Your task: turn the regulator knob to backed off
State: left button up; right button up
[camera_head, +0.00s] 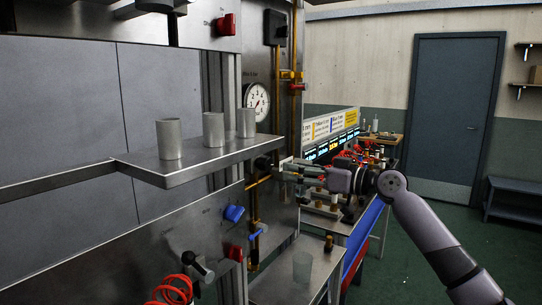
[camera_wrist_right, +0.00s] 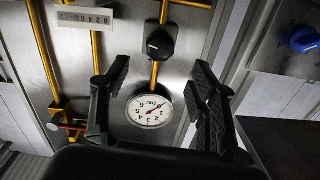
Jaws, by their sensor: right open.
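The regulator knob (camera_wrist_right: 159,44) is black and sits on a yellow pipe against a metal panel in the right wrist view. In the head view a dark knob (camera_head: 262,163) shows just left of the fingertips, below the gauge. My right gripper (camera_head: 288,170) reaches in from the right, level with it. In the wrist view my right gripper (camera_wrist_right: 160,70) is open, with one finger each side of the gauge and the knob beyond the fingertips. Nothing is between the fingers. The knob's markings cannot be read. My left gripper is not in view.
A white bar gauge (camera_wrist_right: 150,110) is beside the knob; it also shows in the head view (camera_head: 257,101). A shelf (camera_head: 190,160) with 3 grey cups juts out to the left. A blue knob (camera_head: 233,213) and red hoses (camera_head: 172,290) are lower.

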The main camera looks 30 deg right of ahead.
aim_at(270, 165)
jog(key=p+x, duration=0.3)
jog(key=x, duration=0.4)
jog(key=shift+w+a+r, duration=0.1)
jog(key=shift+w+r, duration=0.05)
jog(key=shift+w, duration=0.15)
jog(key=shift+w+a+p, duration=0.2)
jog(key=shift+w+p, duration=0.2)
jog(key=shift+w, duration=0.05)
jog(key=shift+c, duration=0.5)
jog(key=c, duration=1.1)
